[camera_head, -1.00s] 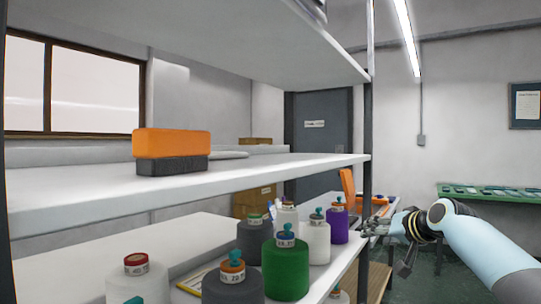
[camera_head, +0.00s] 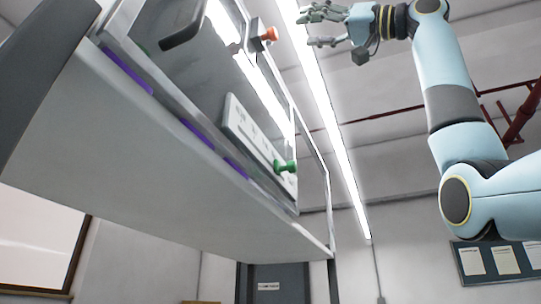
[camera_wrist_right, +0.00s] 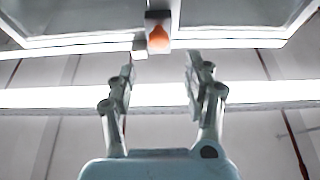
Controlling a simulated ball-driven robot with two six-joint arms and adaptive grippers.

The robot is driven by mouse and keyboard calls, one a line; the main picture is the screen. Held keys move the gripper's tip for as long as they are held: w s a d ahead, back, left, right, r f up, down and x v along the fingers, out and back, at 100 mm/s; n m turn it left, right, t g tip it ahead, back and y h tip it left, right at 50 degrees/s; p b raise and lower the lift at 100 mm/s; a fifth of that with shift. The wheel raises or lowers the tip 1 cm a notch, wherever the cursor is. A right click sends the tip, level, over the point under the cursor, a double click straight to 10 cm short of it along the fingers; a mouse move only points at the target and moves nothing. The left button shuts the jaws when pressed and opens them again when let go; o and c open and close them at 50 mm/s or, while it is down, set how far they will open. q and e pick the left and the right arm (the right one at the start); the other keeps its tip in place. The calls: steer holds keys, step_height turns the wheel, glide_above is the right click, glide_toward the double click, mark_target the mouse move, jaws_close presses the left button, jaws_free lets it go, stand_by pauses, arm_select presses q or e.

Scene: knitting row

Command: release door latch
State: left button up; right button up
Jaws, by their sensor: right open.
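The latch has an orange-red knob (camera_head: 269,34) on a dark mount, at the upper front of a glazed cabinet (camera_head: 215,165) seen from below. In the right wrist view the orange knob (camera_wrist_right: 158,38) is at the top middle, below its dark block, between two glass panels. My right gripper (camera_head: 308,28) is raised to the right of the knob, with a gap between them. In the wrist view its two fingers (camera_wrist_right: 160,72) are apart and empty, with the knob beyond the space between them. My left gripper is out of view.
A dark handle (camera_head: 185,28) juts from the cabinet's glass front at upper left. Lower right on the cabinet is a green knob (camera_head: 285,167) beside a white label plate (camera_head: 255,140). A long ceiling light (camera_head: 335,130) runs behind my gripper. The space right of the cabinet is open.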

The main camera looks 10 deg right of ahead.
mark_target(276, 32)
steer(key=p+x, duration=0.3)
steer(key=x, duration=0.6)
steer(key=shift+w+a+p, duration=0.1)
steer(key=shift+p, duration=0.2)
steer(key=shift+w+a+r, duration=0.1)
steer(key=shift+w+a, duration=0.15)
steer(key=shift+w, duration=0.05)
steer(key=shift+c, duration=0.2)
jaws_close()
